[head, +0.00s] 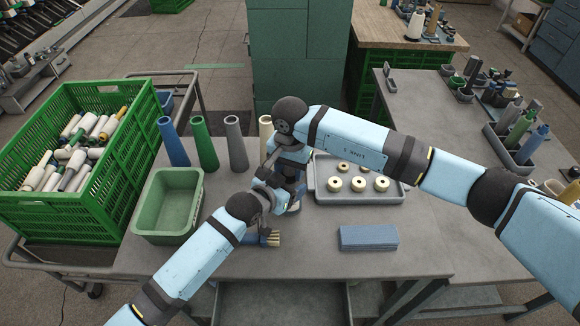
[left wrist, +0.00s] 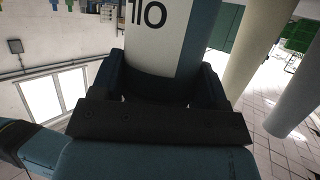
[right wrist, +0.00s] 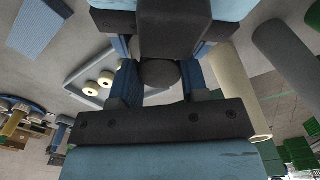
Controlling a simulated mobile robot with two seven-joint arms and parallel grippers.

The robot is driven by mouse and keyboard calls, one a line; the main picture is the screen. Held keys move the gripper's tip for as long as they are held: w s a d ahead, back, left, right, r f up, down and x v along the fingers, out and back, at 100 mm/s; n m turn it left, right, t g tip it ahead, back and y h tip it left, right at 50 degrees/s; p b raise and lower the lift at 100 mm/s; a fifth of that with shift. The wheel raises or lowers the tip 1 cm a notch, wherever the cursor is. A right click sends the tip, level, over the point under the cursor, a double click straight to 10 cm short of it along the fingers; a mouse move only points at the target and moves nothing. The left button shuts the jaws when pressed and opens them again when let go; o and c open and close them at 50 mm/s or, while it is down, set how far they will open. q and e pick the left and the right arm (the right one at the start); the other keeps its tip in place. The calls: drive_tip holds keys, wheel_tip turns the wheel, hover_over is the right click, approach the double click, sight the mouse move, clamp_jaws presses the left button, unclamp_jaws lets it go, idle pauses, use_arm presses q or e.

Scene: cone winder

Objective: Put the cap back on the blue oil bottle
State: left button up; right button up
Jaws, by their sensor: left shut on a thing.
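My left gripper (left wrist: 160,95) is shut on the blue and white oil bottle (left wrist: 160,35); its dark lettering appears upside down in the left wrist view. In the head view only a small low part of the bottle (head: 294,207) shows below the meeting arms. My right gripper (right wrist: 160,85) is close above the left one, over the middle of the table. Its fingers are apart, with a dark round disc (right wrist: 158,76), probably the cap, between them. I cannot tell whether they press on it, or whether it touches the bottle, whose neck is hidden.
Blue, green, grey and cream cones (head: 236,145) stand behind the arms. A green bin (head: 147,222) is at left, a grey tray (head: 340,197) of cream rings at right. A brush (head: 272,239) and blue cloth (head: 369,238) lie in front. The right front of the table is clear.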

drive_tip(key=c, duration=0.3)
drive_tip(key=m, duration=0.6)
drive_tip(key=o, duration=1)
drive_tip(key=shift+r, duration=2.25)
